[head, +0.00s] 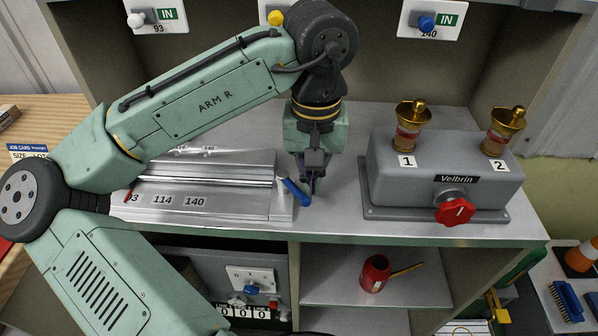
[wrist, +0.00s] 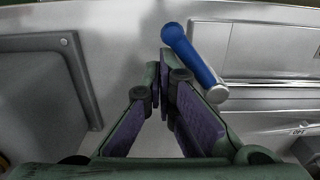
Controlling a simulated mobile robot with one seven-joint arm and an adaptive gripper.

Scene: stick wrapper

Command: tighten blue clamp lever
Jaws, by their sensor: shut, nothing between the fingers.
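The blue clamp lever (head: 296,191) sticks out from the right end of the metal slide fixture (head: 230,208) on the bench. In the wrist view the lever (wrist: 190,55) runs diagonally from its rounded tip down to a silver pivot at the fixture's edge. My gripper (head: 314,188) points down just right of the lever, its fingers shut and empty. In the wrist view the fingertips (wrist: 162,68) are close beside the lever's blue shaft. I cannot tell whether they touch it. A red part (head: 128,197) shows at the fixture's left end, partly hidden by my arm.
A grey box marked Velbrin (head: 400,180) with a red knob (head: 455,209) and two brass posts stands to the right. Clear bench lies between it and the lever. Shelves below hold a red can (head: 374,272) and a counter panel (head: 250,282). Labelled knobs hang above.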

